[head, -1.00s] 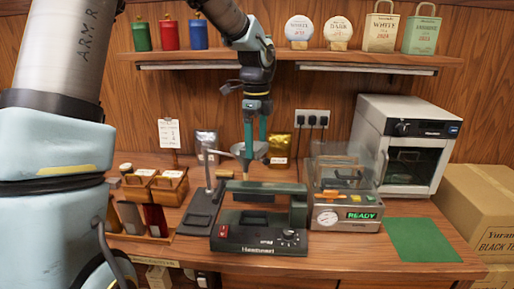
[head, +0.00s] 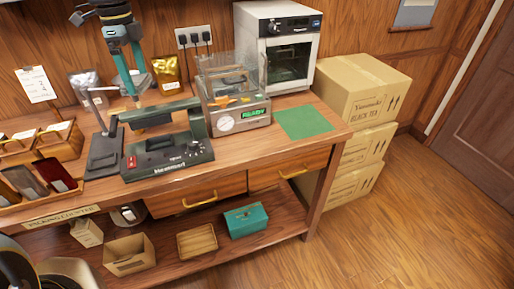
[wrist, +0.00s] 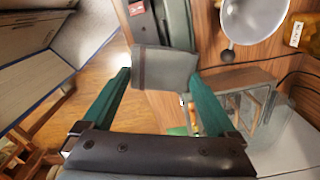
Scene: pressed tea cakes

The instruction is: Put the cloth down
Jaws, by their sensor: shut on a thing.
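In the wrist view my gripper (wrist: 160,76) is shut on a folded grey cloth (wrist: 165,68), which spans between the two green fingers. In the head view my gripper (head: 136,90) points down above the back of the counter, behind the black sealing machine (head: 165,158). A flat green mat (head: 304,122) lies bare at the right end of the counter (head: 270,147).
A glass-sided machine (head: 240,118) with a lit green display stands left of the mat, and a white oven (head: 280,45) stands behind it. Stacked cartons (head: 362,95) are right of the counter. Wooden organisers (head: 55,143) fill the left. The lower shelf holds a teal box (head: 246,220).

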